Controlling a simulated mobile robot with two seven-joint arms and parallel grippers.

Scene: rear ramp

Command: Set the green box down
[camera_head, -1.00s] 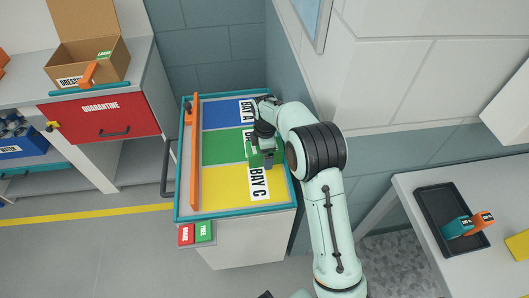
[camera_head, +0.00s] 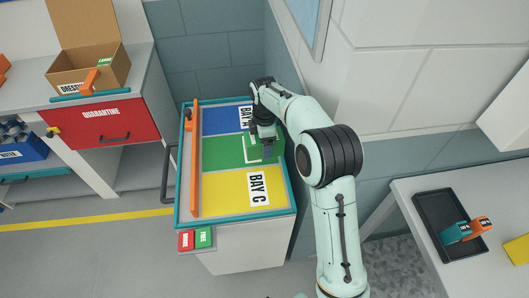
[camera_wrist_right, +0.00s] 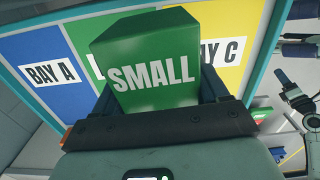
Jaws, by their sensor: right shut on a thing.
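My right gripper (camera_head: 266,152) is over the green middle bay (camera_head: 220,150) of the bay-marked top. It is shut on the green box (camera_wrist_right: 145,60), which carries the word SMALL in the right wrist view. The box sits between the two dark fingers (camera_wrist_right: 160,95). In the head view the gripper and the green background mostly hide the box. I cannot tell whether its underside touches the surface. The blue bay (camera_head: 220,118) marked BAY A and the yellow bay (camera_head: 220,190) marked BAY C lie on either side. My left gripper is not in view.
An orange bar (camera_head: 195,160) runs along the left of the bays, inside a teal rim (camera_head: 235,219). The wall stands close on the right. A red QUARANTINE drawer (camera_head: 100,115) and a cardboard box (camera_head: 88,72) are at left. A black tray (camera_head: 436,215) lies on the right-hand table.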

